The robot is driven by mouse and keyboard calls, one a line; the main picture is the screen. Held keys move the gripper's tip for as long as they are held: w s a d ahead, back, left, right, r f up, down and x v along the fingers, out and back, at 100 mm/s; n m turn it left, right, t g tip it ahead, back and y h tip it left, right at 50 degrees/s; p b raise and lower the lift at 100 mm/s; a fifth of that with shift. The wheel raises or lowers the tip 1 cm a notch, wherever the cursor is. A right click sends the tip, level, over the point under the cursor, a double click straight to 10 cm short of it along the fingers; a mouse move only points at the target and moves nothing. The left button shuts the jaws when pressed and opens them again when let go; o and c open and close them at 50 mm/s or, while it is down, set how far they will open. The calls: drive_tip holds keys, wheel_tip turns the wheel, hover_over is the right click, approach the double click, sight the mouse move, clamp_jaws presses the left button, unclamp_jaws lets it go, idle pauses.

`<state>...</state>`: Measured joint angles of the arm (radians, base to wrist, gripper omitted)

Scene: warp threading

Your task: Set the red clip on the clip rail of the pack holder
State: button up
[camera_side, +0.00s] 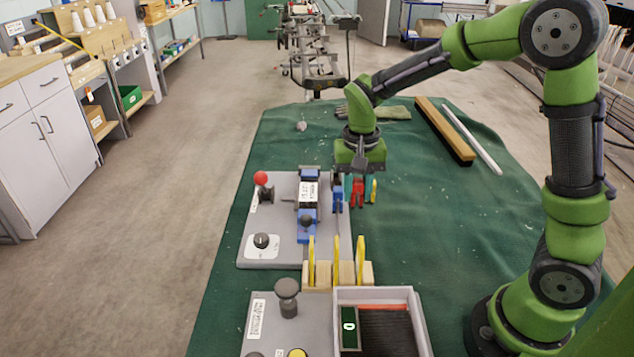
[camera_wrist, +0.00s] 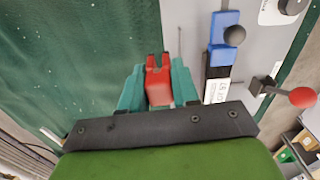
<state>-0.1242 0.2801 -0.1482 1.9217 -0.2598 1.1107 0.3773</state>
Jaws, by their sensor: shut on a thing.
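My gripper (camera_side: 358,188) is shut on the red clip (camera_side: 356,194), just right of the pack holder in the side view. In the wrist view the red clip (camera_wrist: 158,82) sits between the teal jaws of my gripper (camera_wrist: 158,88), with its forked end pointing away from the palm. The pack holder (camera_side: 308,190) has blue ends and a white label and stands on a grey plate; it also shows at the right in the wrist view (camera_wrist: 220,60). A blue piece (camera_side: 337,198) stands between it and my gripper. I cannot clearly make out the clip rail.
A red-knobbed lever (camera_side: 261,179) and black knob (camera_side: 262,240) sit on the grey plate. A wooden block with yellow uprights (camera_side: 337,272) stands in front, near an open tray (camera_side: 420,325). A wooden bar (camera_side: 445,130) lies behind right. Green cloth right of my gripper is clear.

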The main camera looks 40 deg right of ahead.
drive_tip(key=shift+m, duration=0.4)
drive_tip(key=shift+w+a+f, duration=0.3)
drive_tip(key=shift+w+f, duration=0.2)
drive_tip(key=shift+f, duration=0.25)
drive_tip(key=shift+w+a+f, duration=0.3)
drive_tip(key=shift+w+f, duration=0.15)
drive_tip(key=shift+f, duration=0.3)
drive_tip(key=shift+w+a+f, duration=0.3)
drive_tip(key=shift+w+f, duration=0.2)
drive_tip(key=shift+f, duration=0.25)
drive_tip(key=shift+f, duration=0.5)
drive_tip(key=shift+f, duration=0.7)
drive_tip(key=shift+f, duration=0.6)
idle(0.6)
drive_tip(key=o, duration=1.4)
drive_tip(key=shift+r, duration=0.15)
